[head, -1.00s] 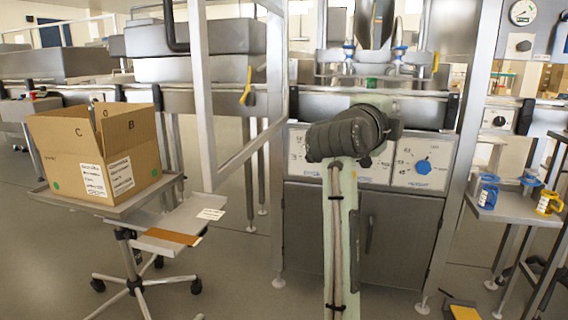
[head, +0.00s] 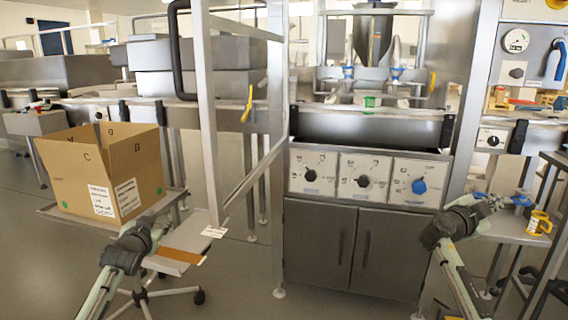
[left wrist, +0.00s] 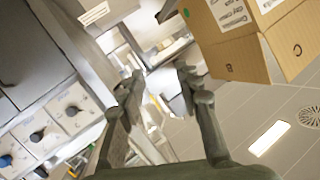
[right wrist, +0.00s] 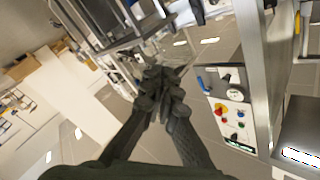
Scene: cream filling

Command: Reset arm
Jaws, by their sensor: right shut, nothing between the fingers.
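My left gripper (head: 148,232) is at the lower left of the head view, in front of the cart and the cardboard box. In the left wrist view its two dark fingers (left wrist: 157,78) stand apart with nothing seen between them. My right gripper (head: 488,203) is at the right of the head view, seen against the side table with cups. In the right wrist view its fingers (right wrist: 163,82) meet at the tips and hold nothing.
The open cardboard box (head: 72,178) stands on a wheeled cart (head: 172,207) at left. The filling machine (head: 366,180) with dials is in the middle, a metal frame (head: 208,110) left of it. A yellow cup (head: 538,222) sits on the right side table. Floor before the machine is clear.

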